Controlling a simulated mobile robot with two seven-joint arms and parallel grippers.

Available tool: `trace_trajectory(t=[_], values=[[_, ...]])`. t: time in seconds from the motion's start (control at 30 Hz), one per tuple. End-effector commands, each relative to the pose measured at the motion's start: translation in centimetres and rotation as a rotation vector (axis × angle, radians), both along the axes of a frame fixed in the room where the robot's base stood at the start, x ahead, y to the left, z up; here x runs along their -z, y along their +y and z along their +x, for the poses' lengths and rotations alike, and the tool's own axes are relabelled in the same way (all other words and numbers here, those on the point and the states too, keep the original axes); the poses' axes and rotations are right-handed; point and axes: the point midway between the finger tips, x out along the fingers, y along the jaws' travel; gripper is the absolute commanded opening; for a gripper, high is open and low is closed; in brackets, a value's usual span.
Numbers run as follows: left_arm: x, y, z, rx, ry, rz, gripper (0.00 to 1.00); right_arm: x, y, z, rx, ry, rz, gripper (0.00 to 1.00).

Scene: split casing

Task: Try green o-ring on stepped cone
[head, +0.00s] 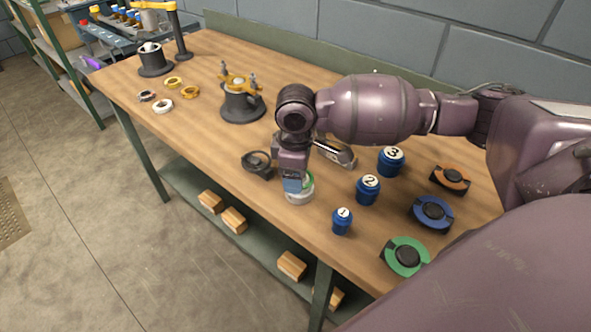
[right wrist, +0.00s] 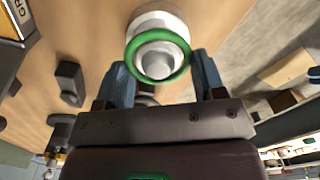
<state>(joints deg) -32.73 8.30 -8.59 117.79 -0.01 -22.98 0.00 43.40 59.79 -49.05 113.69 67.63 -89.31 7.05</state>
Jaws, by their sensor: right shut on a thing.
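The stepped cone (head: 299,197) is a pale, round, tiered piece standing near the front edge of the wooden bench. It also shows in the right wrist view (right wrist: 158,63), seen from above. The green o-ring (right wrist: 186,50) circles the cone's upper tiers in that view; I cannot tell whether it rests on a step or hangs just above one. My right gripper (right wrist: 162,80) points down over the cone, its blue fingertips on either side of the ring and shut on it. In the head view the gripper (head: 295,186) hides much of the cone and ring. My left gripper is out of view.
Blue numbered jars (head: 368,190) and green (head: 391,254), blue and orange holders stand right of the cone. A dark ring-shaped part (head: 258,165) lies close on its left. Casing parts (head: 241,104) and small rings (head: 162,106) sit farther back. The bench's front left is clear.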

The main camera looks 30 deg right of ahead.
Motion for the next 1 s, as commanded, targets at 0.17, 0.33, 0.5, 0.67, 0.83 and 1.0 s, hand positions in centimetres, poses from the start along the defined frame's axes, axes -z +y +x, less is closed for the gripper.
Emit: trace_trajectory(t=[0.17, 0.33, 0.5, 0.67, 0.83, 1.0], values=[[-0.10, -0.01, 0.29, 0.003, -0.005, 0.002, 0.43, 0.41, 0.00, -0.03, 0.000, 0.001, -0.001, 0.31], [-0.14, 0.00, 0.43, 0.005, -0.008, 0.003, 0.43, 0.76, 0.00, -0.03, 0.000, 0.001, -0.001, 0.31], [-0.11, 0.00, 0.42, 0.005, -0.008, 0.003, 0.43, 0.97, 0.00, -0.03, 0.000, 0.001, -0.001, 0.69], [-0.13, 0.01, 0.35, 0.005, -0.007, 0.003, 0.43, 0.94, 0.00, -0.02, 0.000, 0.001, -0.001, 0.93], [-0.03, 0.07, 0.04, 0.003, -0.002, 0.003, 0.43, 0.93, 0.00, 0.00, 0.000, 0.000, 0.000, 0.93], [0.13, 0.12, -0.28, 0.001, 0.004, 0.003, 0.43, 0.93, 0.00, 0.00, 0.000, 0.000, 0.000, 0.93]])
